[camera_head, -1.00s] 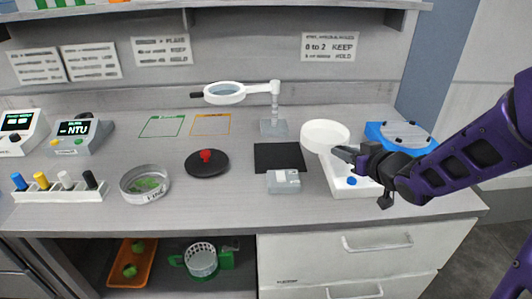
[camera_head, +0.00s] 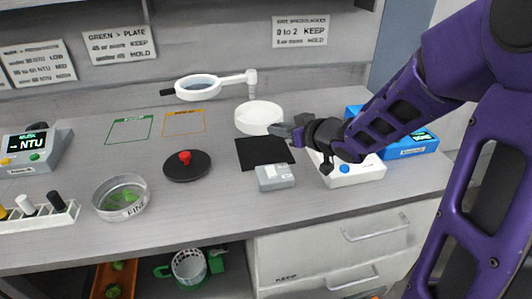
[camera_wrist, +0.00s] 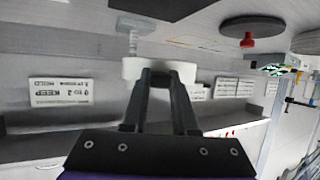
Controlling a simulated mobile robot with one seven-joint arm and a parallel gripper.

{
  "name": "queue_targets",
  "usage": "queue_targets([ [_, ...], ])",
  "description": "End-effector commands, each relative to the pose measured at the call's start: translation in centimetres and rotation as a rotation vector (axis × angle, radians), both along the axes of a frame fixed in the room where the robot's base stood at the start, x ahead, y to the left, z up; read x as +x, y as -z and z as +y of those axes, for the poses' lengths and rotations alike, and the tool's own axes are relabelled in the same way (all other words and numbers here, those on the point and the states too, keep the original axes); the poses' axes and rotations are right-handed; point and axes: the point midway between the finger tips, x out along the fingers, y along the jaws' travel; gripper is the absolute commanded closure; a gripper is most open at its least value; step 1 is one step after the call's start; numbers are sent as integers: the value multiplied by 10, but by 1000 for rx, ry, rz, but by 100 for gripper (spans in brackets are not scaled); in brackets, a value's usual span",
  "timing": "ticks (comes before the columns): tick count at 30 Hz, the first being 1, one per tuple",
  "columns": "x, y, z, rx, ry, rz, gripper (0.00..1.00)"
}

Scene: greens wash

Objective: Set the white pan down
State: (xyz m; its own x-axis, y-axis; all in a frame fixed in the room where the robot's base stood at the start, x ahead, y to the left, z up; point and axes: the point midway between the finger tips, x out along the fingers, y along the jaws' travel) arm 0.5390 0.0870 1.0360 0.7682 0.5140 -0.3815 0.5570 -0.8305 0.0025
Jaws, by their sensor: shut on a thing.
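The white pan (camera_head: 259,116) is a shallow round dish, held about level at the back of the bench, over the far edge of the black mat (camera_head: 252,158). My gripper (camera_head: 287,132) is shut on the pan's near right side. In the wrist view the two fingers (camera_wrist: 160,76) meet at the pan's wall (camera_wrist: 133,68). The pan seems to be above the bench, but the exact gap cannot be told. The pan hides the magnifier's base.
A grey box (camera_head: 275,177) sits at the mat's front edge. A white instrument (camera_head: 357,176) and a blue device (camera_head: 410,150) stand right, partly behind my arm. The magnifier (camera_head: 198,88) overhangs the back. A black disc with a red knob (camera_head: 185,158) and a sieve dish (camera_head: 120,198) lie left.

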Motion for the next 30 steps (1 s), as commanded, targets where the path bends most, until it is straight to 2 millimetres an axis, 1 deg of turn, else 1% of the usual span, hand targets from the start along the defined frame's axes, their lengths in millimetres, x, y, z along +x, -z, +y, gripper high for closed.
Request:
queue_targets([
  [1, 0, 19, 0, 3, 0, 5, 100],
  [3, 0, 31, 0, 3, 0, 5, 100],
  [6, 0, 44, 0, 3, 0, 3, 100],
  [11, 0, 53, 0, 3, 0, 2, 100],
  [17, 0, 82, 0, 3, 0, 5, 100],
  [19, 0, 86, 0, 2, 0, 1, 100],
  [26, 0, 84, 0, 1, 0, 1, 100],
  [30, 0, 89, 0, 2, 0, 1, 100],
])
